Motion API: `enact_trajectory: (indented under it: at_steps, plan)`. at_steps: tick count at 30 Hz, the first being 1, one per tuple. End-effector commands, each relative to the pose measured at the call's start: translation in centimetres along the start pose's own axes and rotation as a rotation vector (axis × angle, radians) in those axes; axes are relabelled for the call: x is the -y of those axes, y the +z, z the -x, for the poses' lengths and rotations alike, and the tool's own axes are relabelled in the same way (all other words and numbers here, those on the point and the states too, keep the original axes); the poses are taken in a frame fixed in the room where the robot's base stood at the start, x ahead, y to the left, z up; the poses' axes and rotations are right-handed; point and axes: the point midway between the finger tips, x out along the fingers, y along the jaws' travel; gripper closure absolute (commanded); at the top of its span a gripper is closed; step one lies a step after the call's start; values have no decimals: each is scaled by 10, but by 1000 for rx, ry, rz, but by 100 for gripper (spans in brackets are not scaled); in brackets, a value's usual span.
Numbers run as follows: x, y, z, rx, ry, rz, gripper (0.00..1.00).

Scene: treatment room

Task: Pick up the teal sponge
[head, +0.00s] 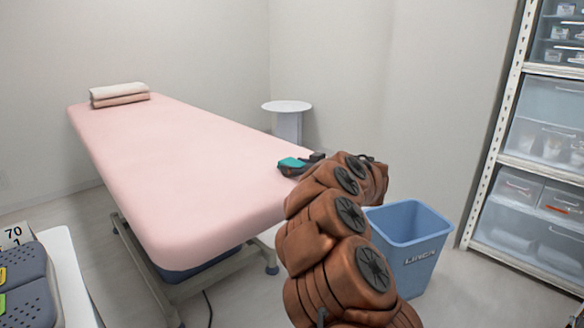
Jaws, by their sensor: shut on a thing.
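The fingers hide part of the sponge. I cannot tell whether the sponge touches the bed or is held just above it.
A folded towel (119,94) lies at the bed's far left end. A small round white table (287,107) stands behind the bed. A blue bin (412,235) is right of my arm, and a shelf with clear drawers (545,148) is at the right.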

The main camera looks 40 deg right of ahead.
Motion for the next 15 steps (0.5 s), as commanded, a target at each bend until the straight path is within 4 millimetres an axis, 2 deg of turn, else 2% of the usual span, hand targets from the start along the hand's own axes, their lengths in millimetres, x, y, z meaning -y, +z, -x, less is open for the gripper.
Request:
enact_trajectory:
  at_steps: [1, 4, 15]
  plan:
    - [0, 0, 0, 0, 0, 0, 62]
    - [0, 0, 0, 0, 0, 0, 73]
    - [0, -7, 1, 0, 0, 0, 73]
